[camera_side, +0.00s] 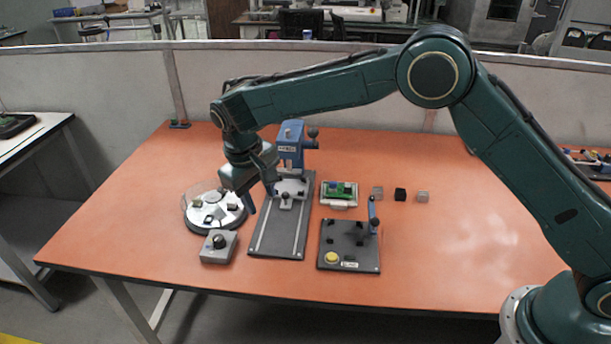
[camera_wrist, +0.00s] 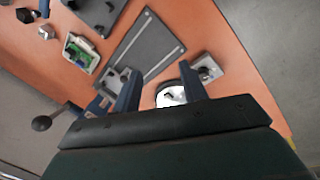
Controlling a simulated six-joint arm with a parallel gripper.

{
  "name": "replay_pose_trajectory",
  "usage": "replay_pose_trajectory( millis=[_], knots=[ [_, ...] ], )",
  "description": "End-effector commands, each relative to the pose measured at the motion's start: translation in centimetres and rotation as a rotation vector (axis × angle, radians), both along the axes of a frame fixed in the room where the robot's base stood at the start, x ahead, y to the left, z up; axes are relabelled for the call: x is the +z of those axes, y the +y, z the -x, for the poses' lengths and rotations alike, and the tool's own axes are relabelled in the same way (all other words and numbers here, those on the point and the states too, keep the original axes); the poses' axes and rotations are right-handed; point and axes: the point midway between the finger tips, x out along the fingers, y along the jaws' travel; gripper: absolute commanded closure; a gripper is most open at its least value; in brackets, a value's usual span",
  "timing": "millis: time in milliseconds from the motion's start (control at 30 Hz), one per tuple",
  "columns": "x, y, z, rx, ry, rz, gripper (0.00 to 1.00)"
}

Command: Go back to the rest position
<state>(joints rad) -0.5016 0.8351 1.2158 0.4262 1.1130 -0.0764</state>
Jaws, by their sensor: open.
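My gripper (camera_side: 262,198) hangs from the end of my arm above the left part of the orange table (camera_side: 450,225). In the side view it is in front of the blue press (camera_side: 291,142) and to the right of the round white turntable (camera_side: 212,222). In the wrist view the two fingers of my gripper (camera_wrist: 160,88) stand apart. I see nothing held between them. The white turntable (camera_wrist: 171,97) shows between and beyond the fingers. The gripper is raised above the table, though its exact height is hard to judge.
A grey rail plate (camera_side: 280,235) lies below the press. A grey knob box (camera_side: 219,247) is at the front left. A dark fixture plate (camera_side: 348,258), a green circuit board in a tray (camera_side: 339,194) and several small cubes (camera_side: 400,194) stand right of it.

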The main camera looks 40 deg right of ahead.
Motion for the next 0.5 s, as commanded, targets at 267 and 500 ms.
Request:
replay_pose_trajectory(
  millis=[267, 500],
  knots=[
    [0.0, -0.1, 0.0, -0.001, -0.001, 0.000, 0.57],
    [1.5, -0.9, 0.2, -0.005, -0.012, -0.011, 0.57]
  ],
)
